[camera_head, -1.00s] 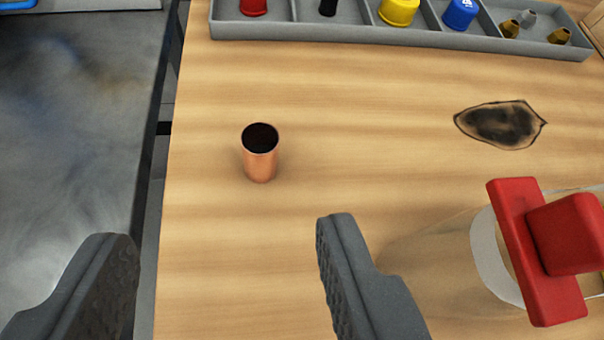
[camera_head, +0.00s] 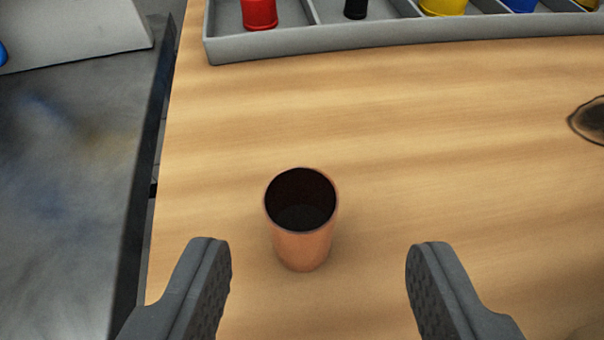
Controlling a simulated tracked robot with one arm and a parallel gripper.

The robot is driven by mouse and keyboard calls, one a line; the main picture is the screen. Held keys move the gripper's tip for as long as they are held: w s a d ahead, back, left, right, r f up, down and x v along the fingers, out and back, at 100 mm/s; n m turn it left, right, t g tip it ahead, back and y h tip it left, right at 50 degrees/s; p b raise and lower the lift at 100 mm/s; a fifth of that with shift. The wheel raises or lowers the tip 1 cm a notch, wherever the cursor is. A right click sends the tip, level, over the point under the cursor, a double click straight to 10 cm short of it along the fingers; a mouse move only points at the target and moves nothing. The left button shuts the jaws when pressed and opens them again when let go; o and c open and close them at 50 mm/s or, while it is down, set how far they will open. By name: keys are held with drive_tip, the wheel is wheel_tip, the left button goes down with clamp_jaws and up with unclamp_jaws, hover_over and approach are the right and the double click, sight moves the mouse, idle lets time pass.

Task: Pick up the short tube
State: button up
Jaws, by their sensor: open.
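The short copper tube (camera_head: 302,248) stands upright on the wooden table, its dark open end facing up. It is just left of the picture's middle, in the lower half. My gripper (camera_head: 320,255) is open, with one grey finger to the left of the tube and one to the right. Both fingers are apart from the tube, with bare wood showing on each side. The tube appears between the fingertips or slightly beyond them; the exact depth is hard to tell.
A grey compartment tray (camera_head: 400,38) lies at the back with a red piece (camera_head: 260,14), a black piece (camera_head: 356,9) and others. A dark burn mark (camera_head: 590,120) is at the right edge. A grey metal surface (camera_head: 70,180) lies left, past a gap. Wood around the tube is clear.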

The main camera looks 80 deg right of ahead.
sight(297, 240)
drive_tip(key=x, duration=0.3)
drive_tip(key=b+x, duration=0.1)
drive_tip(key=x, duration=0.1)
drive_tip(key=shift+w+d+f, duration=0.15)
drive_tip(key=shift+w+f, duration=0.15)
drive_tip(key=shift+w, duration=0.05)
drive_tip(key=c, duration=1.1)
